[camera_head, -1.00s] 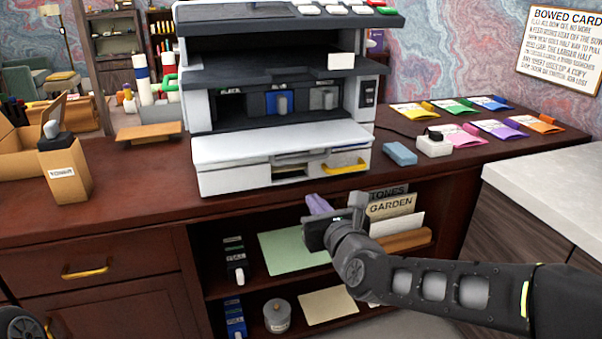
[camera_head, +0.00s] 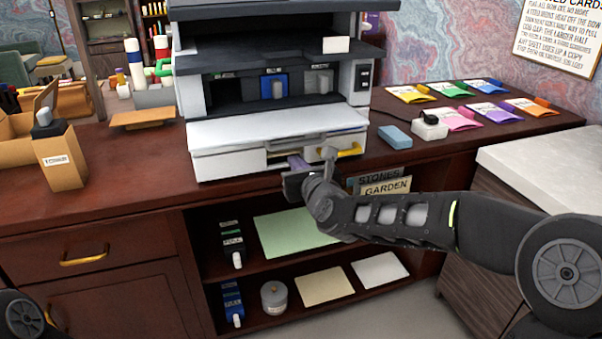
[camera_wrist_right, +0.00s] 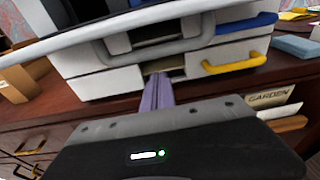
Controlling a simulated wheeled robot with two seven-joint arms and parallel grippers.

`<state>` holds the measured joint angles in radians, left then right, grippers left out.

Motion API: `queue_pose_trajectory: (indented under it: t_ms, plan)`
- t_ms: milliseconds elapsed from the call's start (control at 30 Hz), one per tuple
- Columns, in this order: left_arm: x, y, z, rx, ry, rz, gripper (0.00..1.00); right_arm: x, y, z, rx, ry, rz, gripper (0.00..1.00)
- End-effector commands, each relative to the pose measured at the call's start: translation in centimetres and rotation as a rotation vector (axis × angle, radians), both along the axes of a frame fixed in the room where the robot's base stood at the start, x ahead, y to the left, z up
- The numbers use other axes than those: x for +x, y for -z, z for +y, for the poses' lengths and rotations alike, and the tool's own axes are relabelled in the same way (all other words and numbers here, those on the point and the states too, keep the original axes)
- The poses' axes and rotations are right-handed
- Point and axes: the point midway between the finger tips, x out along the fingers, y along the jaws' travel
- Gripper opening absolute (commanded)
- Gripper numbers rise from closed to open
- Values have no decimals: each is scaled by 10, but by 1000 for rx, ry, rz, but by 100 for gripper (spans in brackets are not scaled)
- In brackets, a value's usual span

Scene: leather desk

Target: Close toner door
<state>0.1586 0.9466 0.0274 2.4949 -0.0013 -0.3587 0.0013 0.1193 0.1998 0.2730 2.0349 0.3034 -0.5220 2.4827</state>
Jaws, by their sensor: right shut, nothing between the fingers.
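The white printer (camera_head: 225,167) stands on the desk. Its toner door (camera_head: 275,124) is folded down and juts forward as a pale shelf below the open toner bay. Several cartridge slots show in the bay, with a blue cartridge (camera_head: 273,85) in the middle. My right gripper (camera_head: 297,161) is shut and empty, just in front of the printer's lower front and under the door's front edge. In the right wrist view its purple fingers (camera_wrist_right: 157,93) point at the lower drawer front; the door's underside (camera_wrist_right: 150,22) spans above them. Contact cannot be told. My left gripper is out of view.
A yellow handle (camera_head: 348,150) is on the printer's lower right front. A toner box (camera_head: 62,160) stands at left. A blue block (camera_head: 394,136) and a white plug (camera_head: 429,127) lie right of the printer. Open shelves are below the desktop.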

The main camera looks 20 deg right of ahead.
Motion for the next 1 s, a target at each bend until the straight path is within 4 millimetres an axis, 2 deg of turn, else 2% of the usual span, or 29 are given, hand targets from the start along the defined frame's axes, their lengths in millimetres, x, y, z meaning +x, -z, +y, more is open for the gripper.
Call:
queue_pose_trajectory:
  t_ms: [33,200,667,1000]
  plan:
    - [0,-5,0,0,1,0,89,-2,-11,0,-2,-1,-2,0]
    - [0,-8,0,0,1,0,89,-4,-20,0,0,0,1,0]
    - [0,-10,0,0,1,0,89,-4,-22,0,-1,0,4,0]
    - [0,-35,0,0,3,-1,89,3,-30,0,-3,-1,43,0]
